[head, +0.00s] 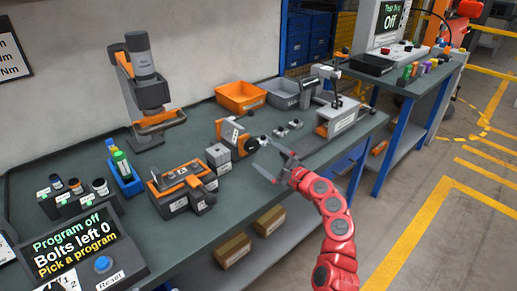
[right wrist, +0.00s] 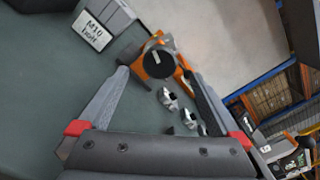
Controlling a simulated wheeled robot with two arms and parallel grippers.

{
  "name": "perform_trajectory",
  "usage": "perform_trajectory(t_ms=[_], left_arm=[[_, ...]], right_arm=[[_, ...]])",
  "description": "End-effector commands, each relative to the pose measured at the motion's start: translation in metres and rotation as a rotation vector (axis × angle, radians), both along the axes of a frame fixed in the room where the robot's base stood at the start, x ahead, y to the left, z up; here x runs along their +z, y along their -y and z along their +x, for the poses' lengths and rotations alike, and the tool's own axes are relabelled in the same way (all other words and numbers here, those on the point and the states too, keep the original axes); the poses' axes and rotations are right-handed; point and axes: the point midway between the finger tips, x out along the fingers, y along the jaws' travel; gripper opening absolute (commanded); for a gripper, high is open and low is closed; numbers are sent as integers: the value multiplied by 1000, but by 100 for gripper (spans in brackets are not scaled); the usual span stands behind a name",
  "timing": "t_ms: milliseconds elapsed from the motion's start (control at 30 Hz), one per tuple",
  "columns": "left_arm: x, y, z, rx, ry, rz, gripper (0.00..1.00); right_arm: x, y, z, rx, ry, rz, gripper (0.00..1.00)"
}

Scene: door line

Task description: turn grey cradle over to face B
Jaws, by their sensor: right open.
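An orange stand (head: 229,131) with a grey round part stands at the middle of the bench. It seems to carry the grey cradle, but I cannot make out the cradle's face letter. In the right wrist view the orange stand (right wrist: 184,62) with its dark disc (right wrist: 158,64) shows beyond the fingertips. My right gripper (head: 270,160) is open and empty, near the bench's front edge, in front and to the right of the stand. In the right wrist view its fingers (right wrist: 155,76) are spread apart, with no contact visible. My left gripper is out of view.
A grey box labelled M10 (right wrist: 103,28) stands beside the stand. Small metal parts (head: 288,128) lie to its right. A clamp fixture (head: 182,188) is at left, a press-like tool (head: 335,115) at right, orange (head: 240,97) and grey bins behind. The program panel reads "Program off".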

Motion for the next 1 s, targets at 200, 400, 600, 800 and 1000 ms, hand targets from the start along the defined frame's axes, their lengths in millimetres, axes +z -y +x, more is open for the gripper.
perform_trajectory(t_ms=[200, 400, 600, 800, 1000], left_arm=[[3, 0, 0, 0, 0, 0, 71], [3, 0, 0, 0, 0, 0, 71], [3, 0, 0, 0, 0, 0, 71], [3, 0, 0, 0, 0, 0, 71], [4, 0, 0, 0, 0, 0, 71]], right_arm=[[0, 30, -38, -6, 2, 2, 99], [-1, 53, -71, -4, -1, -1, 99], [-1, 65, -89, -1, -1, -1, 99], [-1, 67, -91, 0, -1, -1, 99], [-1, 67, -91, -1, -2, 2, 99]])
